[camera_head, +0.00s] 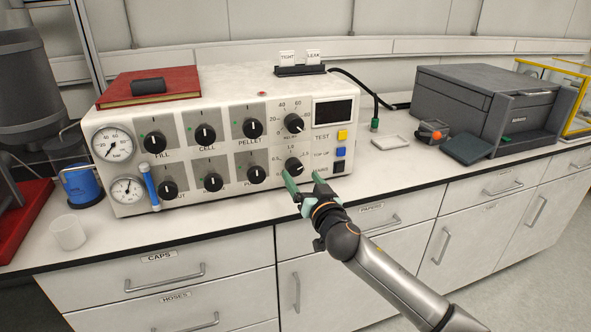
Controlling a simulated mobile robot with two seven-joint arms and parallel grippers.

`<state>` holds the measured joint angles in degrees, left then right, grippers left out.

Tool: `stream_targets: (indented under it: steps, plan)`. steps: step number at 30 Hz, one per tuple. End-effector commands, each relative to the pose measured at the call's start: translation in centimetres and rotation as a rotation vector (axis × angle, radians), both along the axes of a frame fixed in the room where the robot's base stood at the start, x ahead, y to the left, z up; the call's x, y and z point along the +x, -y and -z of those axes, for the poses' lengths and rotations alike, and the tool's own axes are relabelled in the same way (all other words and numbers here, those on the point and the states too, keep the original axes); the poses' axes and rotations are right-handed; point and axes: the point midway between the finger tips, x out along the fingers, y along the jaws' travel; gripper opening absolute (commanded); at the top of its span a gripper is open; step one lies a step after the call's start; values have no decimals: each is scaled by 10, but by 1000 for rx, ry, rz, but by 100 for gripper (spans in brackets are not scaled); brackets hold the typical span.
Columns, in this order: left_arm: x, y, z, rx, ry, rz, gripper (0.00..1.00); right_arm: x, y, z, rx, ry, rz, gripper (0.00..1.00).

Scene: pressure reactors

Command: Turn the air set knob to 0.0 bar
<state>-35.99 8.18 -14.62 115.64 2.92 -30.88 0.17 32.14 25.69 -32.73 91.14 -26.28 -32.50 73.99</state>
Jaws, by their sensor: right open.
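The air set knob (294,167) is the black knob low on the right of the white control box's front. A scale reading around 0.5, 1.0 and 1.5 arcs over it. Its white pointer mark is too small to read exactly. My right gripper (304,180) is open, its two green fingers pointing up at the panel just below and in front of this knob. I cannot tell whether a finger touches it. The gripper covers part of the panel below the knob. My left gripper is not in view.
The control box (225,108) carries several other knobs, two gauges at left and a dark display (333,112). A red book (148,84) lies on top. A blue container (82,184) and white cup (68,232) stand left. A grey machine (490,104) stands right.

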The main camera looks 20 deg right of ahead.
Motion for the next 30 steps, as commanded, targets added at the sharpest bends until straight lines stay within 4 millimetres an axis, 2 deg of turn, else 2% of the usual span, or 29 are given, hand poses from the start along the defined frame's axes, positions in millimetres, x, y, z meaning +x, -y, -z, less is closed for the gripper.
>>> stream_targets:
  steps: [6,12,25,30]
  plan:
    - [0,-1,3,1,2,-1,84,32,-1,-1,-3,2,0,82]
    - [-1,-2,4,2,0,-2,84,48,-2,0,-1,1,-1,82]
    - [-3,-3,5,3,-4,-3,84,54,-2,0,0,0,-1,82]
    - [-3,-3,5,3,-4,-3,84,54,-2,0,0,0,-1,63]
